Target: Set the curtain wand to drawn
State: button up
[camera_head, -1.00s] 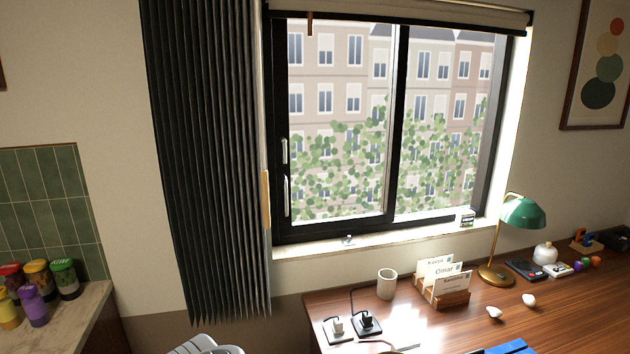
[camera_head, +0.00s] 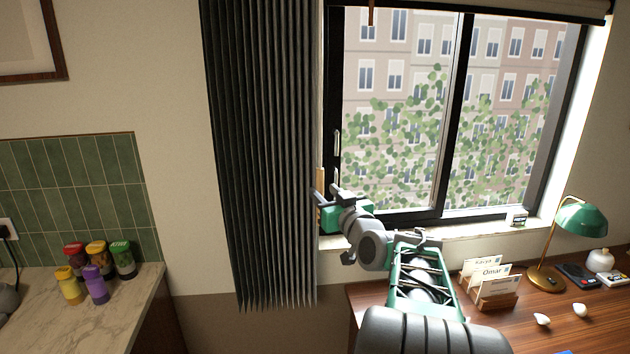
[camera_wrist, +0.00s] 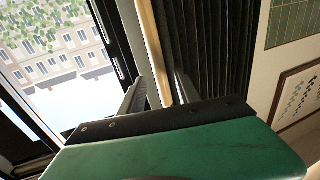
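The curtain wand (camera_head: 320,180) is a pale wooden strip at the right edge of the dark pleated curtain (camera_head: 262,150), beside the window frame. The curtain hangs bunched to the left of the window, and the glass is uncovered. My gripper (camera_head: 317,200) is at the wand's lower part. In the wrist view, the wand (camera_wrist: 152,45) runs between the two grey fingers of my gripper (camera_wrist: 160,80). The fingers stand apart, with a gap visible around the wand. Whether either finger touches it I cannot tell. The wand's lower end is hidden behind my gripper.
The window sill (camera_head: 470,232) and a wooden desk (camera_head: 530,310) lie to the right, with a green lamp (camera_head: 580,222) and a card holder (camera_head: 497,300). A counter (camera_head: 120,300) with several colored jars is at the left. A framed picture (camera_wrist: 300,95) hangs beyond the curtain.

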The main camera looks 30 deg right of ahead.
jog(key=w, duration=0.1)
jog(key=w+p, duration=0.1)
jog(key=w, duration=0.3)
jog(key=shift+w+d+r+p, duration=0.1)
jog(key=shift+d+p, duration=0.3)
jog(key=shift+w+d, duration=0.1)
jog(key=shift+w, duration=0.4)
jog(key=shift+c, duration=0.5)
grip_shut()
